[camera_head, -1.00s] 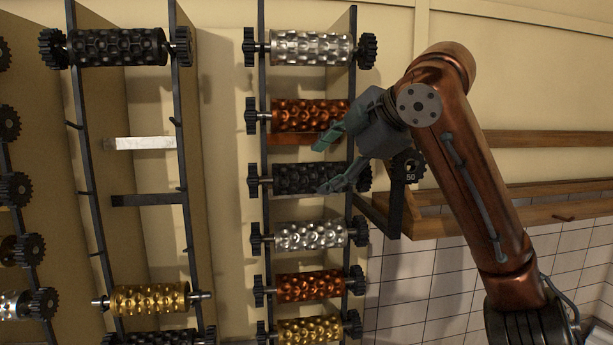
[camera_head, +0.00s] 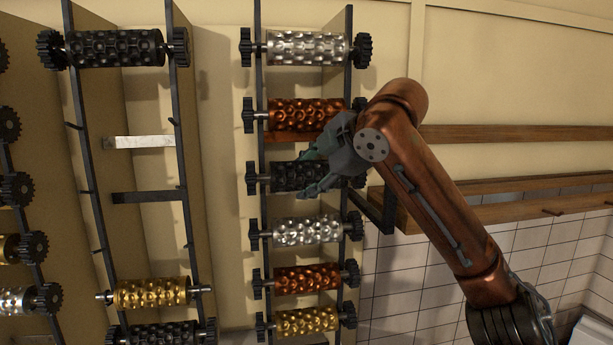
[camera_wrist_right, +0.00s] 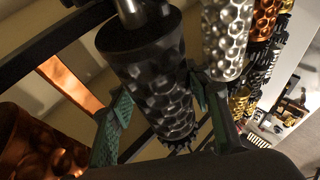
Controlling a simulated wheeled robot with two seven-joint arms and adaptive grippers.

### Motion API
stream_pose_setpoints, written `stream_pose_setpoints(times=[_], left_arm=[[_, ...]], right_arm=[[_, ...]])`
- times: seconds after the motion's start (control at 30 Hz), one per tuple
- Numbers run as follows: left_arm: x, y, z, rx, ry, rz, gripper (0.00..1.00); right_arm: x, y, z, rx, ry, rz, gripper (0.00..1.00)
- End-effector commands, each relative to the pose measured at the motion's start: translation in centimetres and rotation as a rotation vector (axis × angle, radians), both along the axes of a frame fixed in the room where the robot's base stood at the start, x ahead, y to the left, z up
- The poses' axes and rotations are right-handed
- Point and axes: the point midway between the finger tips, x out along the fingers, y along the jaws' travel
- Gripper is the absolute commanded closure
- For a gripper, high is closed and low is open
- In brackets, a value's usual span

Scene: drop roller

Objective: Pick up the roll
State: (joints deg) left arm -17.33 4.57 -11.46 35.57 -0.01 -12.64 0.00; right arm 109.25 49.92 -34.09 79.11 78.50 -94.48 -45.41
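Several textured rolls hang on the middle rack. A black roll (camera_head: 290,179) sits third from the top, between an orange roll (camera_head: 300,112) and a silver roll (camera_head: 307,231). My right gripper (camera_head: 306,174) is at the black roll, one finger above it and one below; the hand hides its right end. In the right wrist view, the black roll (camera_wrist_right: 155,85) lies between the open green-padded fingers of my right gripper (camera_wrist_right: 158,95). Whether the pads touch it is unclear. My left gripper is not in view.
The rack's dark uprights (camera_head: 261,215) flank the rolls closely. Another silver roll (camera_head: 305,47) hangs at the top, and a gold roll (camera_head: 308,321) near the bottom. A left rack (camera_head: 90,185) holds more rolls. Wooden shelves (camera_head: 500,198) stand at the right, behind my arm.

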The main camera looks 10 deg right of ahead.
Motion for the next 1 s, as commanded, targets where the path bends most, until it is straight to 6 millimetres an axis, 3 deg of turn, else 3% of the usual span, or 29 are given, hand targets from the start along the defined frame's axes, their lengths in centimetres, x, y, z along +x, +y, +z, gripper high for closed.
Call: stream_pose_setpoints(times=[0.27,0.6,1.0], left_arm=[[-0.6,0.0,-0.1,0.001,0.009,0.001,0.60],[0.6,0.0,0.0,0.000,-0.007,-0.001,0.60],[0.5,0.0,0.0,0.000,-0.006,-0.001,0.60]], right_arm=[[-0.1,0.0,0.1,0.000,-0.001,0.000,0.76],[-0.1,0.0,0.1,0.000,-0.001,0.000,0.99],[-0.2,0.0,0.5,0.005,-0.010,0.001,1.00]])
